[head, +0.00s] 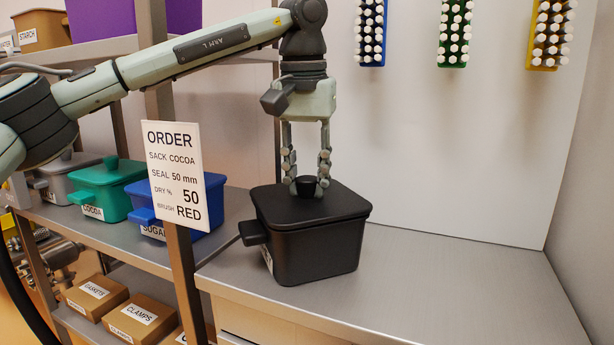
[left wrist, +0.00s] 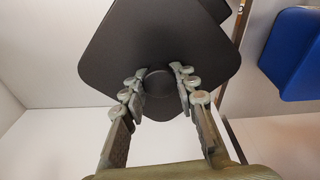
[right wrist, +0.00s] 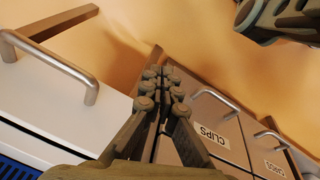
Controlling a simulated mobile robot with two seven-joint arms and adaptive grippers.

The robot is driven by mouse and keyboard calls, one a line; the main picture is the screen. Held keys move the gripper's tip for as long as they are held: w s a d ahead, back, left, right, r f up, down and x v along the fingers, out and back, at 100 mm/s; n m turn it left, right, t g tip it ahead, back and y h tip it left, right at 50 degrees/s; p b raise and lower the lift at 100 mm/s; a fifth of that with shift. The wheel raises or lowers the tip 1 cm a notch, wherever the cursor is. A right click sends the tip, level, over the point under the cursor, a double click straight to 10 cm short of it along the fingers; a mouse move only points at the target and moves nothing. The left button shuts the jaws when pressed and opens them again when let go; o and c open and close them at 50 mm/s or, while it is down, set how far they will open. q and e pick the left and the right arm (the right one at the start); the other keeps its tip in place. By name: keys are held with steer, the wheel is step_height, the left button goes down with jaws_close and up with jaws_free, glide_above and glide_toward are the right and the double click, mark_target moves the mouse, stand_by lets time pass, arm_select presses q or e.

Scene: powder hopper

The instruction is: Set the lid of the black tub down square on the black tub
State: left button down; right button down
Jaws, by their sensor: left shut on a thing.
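The black tub (head: 312,250) stands on the grey worktop, its side handle pointing left. Its black lid (head: 338,203) lies over the tub's mouth and looks level, with its edges close along the rim. I cannot tell whether a thin gap is left under it. My left gripper (head: 306,182) points down from above, its fingers shut on the lid's round knob. In the left wrist view the knob (left wrist: 158,82) sits between the two fingers, with the dark lid (left wrist: 150,40) behind. My right gripper (right wrist: 162,80) shows only in its own wrist view, fingers together and empty.
An order sign (head: 174,175) hangs on the shelf post left of the tub. Green (head: 103,190) and blue (head: 190,205) tubs stand on the shelf at left. The worktop (head: 450,290) right of the tub is clear. Drawers (right wrist: 205,130) are near my right gripper.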

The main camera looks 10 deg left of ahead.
mark_target(304, 181)
arm_select(q)
steer(key=c, duration=1.1)
jaws_free()
step_height(304, 181, up, 12)
steer(key=s, duration=0.1)
steer(key=shift+s, duration=0.25)
